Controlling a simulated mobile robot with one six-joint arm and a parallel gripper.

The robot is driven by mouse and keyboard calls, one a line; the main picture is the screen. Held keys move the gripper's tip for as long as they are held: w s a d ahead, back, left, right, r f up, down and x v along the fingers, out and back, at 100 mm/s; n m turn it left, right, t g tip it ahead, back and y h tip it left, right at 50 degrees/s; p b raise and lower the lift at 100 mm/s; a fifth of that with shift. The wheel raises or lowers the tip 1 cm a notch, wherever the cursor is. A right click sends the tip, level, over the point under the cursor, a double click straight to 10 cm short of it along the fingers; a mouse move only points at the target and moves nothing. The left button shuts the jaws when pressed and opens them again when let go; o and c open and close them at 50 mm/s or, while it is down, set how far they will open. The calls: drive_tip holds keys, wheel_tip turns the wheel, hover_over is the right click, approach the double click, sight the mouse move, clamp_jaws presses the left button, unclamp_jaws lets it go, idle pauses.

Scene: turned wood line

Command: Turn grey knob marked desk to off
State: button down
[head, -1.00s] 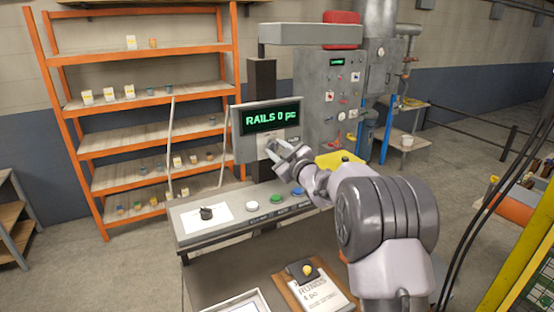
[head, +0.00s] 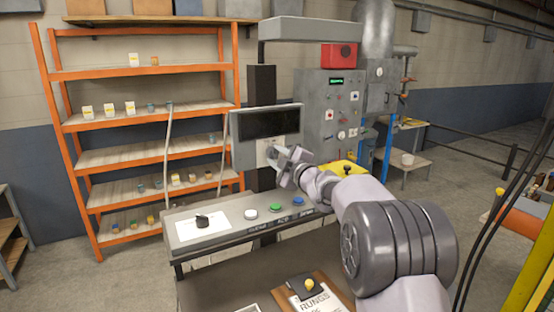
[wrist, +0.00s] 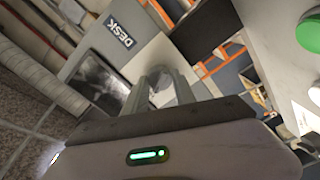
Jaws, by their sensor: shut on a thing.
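The grey knob (wrist: 157,76) shows between my fingertips in the wrist view, on the light panel of the display box. The label DESK (wrist: 119,31) is printed on that panel, tilted in the picture. My gripper (head: 273,154) is shut on the knob, at the lower part of the display box (head: 240,152); it also shows in the wrist view (wrist: 160,92). The fingers hide most of the knob, and I cannot read a pointer or an off mark. The screen (head: 268,123) above the knob is dark.
Below the display, a sloped console (head: 225,236) carries a black knob (head: 202,220) and white (head: 250,213), green (head: 277,209) and blue (head: 298,201) buttons. A grey control cabinet (head: 327,105) stands behind. An orange shelf rack (head: 150,112) is at left.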

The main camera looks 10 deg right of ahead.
idle(0.3)
drive_tip(key=c, duration=1)
unclamp_jaws()
drive_tip(key=v, duration=1.7)
drive_tip(key=shift+s+b, duration=0.2)
drive_tip(key=shift+b, duration=0.1)
